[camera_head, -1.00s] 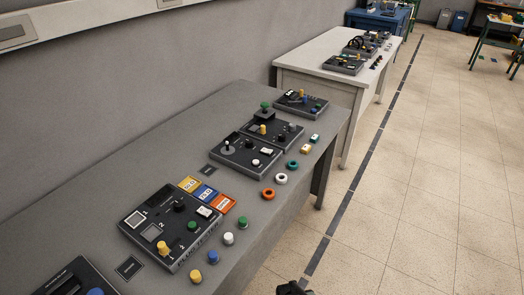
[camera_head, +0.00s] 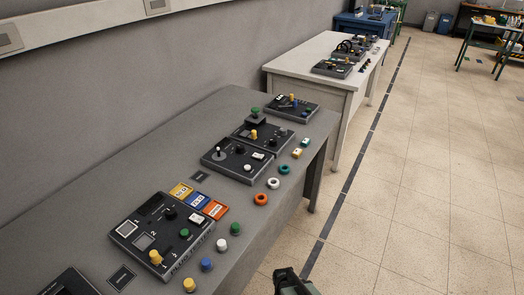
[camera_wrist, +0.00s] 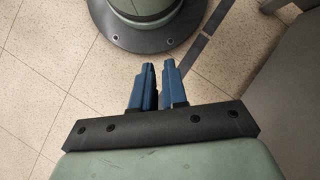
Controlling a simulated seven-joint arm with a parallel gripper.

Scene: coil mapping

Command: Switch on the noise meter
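I cannot tell which device is the noise meter; labels are too small to read. A dark panel (camera_head: 162,232) with grey squares, black, green and yellow knobs and a white switch lies on the near grey table (camera_head: 95,200). Lettering on its front edge is unclear. Farther along lie a panel with a dial and white knob (camera_head: 237,160), one with a green-topped stick (camera_head: 262,135), and one with yellow and blue knobs (camera_head: 291,108). My gripper (camera_wrist: 158,70) points down over the floor in the wrist view, its blue fingers a narrow gap apart, empty, away from the panels.
Yellow, blue and orange tiles (camera_head: 198,199) lie behind the near panel. Loose coloured caps (camera_head: 206,264) and rings (camera_head: 261,199) line the front table edge. A white table (camera_head: 300,66) with more devices stands beyond.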

